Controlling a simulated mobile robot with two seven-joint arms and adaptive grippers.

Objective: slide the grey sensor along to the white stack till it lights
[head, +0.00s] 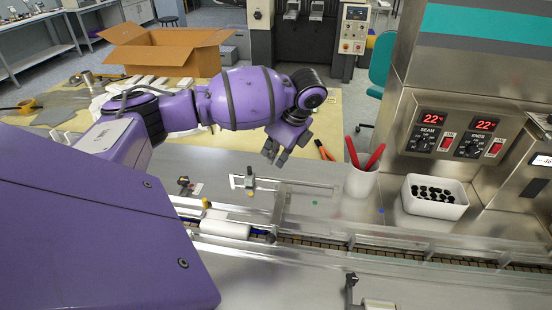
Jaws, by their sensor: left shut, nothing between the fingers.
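A small dark grey sensor (249,180) stands near the left end of a slim horizontal rail (300,186) on the metal deck. Whether it has a lit lamp is too small to tell. A white block or stack (225,224) lies in the clear-walled infeed channel, below and left of that sensor. My left gripper (275,155) is shut and empty, pointing down just above and right of the sensor, apparently apart from it. My right gripper is out of the picture.
Another small sensor-like part (183,185) stands farther left. A white cup (360,181) with red-handled tools and a white bin (434,196) of black pieces stand to the right. Clear guards (400,238) line the conveyor. A cardboard box (165,52) is behind.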

